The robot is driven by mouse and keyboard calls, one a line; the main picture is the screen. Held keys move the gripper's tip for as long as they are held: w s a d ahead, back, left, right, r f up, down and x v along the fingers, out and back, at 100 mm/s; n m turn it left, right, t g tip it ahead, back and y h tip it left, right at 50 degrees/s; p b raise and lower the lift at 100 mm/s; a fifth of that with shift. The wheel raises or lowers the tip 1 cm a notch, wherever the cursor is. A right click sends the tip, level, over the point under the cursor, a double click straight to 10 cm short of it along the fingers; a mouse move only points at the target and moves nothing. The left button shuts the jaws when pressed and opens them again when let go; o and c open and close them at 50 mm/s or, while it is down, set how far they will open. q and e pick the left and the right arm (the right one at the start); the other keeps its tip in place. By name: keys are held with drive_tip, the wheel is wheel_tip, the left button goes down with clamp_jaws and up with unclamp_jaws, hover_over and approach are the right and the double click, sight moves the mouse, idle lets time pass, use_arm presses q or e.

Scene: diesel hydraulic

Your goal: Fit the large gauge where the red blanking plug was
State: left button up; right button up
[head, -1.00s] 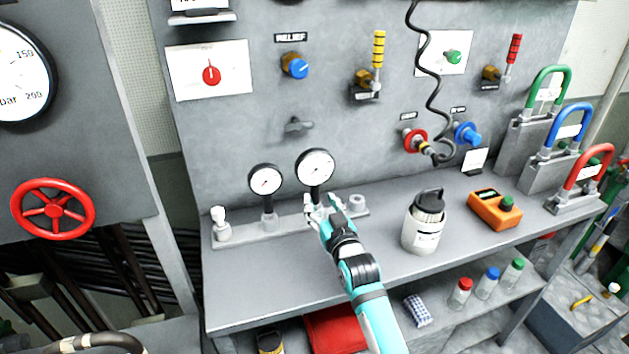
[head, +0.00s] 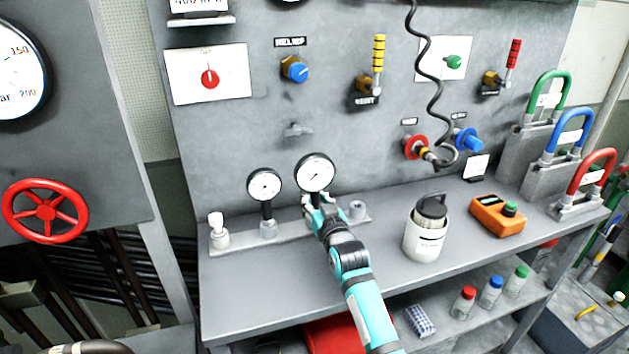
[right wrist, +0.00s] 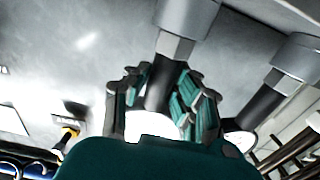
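The large gauge (head: 315,172), with a white dial and black rim, stands upright on the grey manifold (head: 243,241) along the back of the bench. My right gripper (head: 321,205) is at its stem, just under the dial. In the right wrist view the fingers (right wrist: 162,95) lie on both sides of the black stem (right wrist: 159,92) and look closed on it. There the stem's hex meets a grey port (right wrist: 190,14). A smaller gauge (head: 264,185) stands just left. No red plug shows on the manifold. My left gripper is out of view.
A grey port (head: 357,208) is right of the large gauge; a white-topped fitting (head: 218,230) is at the manifold's left end. A white canister (head: 426,232) and an orange meter (head: 497,217) stand to the right. The bench front left is clear.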

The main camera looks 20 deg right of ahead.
sight(317, 189)
clamp_jaws()
drive_tip(key=shift+w+r, duration=0.1)
drive_tip(key=shift+r, duration=0.1)
drive_tip(key=shift+w+r+p, duration=0.1)
drive_tip(key=shift+r+p, duration=0.85)
drive_tip(key=shift+p, duration=0.3)
drive_tip(key=shift+s+r+p, duration=0.3)
drive_tip(key=shift+r+p, duration=0.05)
drive_tip(key=shift+r, duration=0.2)
drive_tip(key=shift+w+r, duration=0.1)
drive_tip(key=shift+w, duration=0.05)
drive_tip(key=shift+p, duration=0.3)
drive_tip(key=shift+r, duration=0.15)
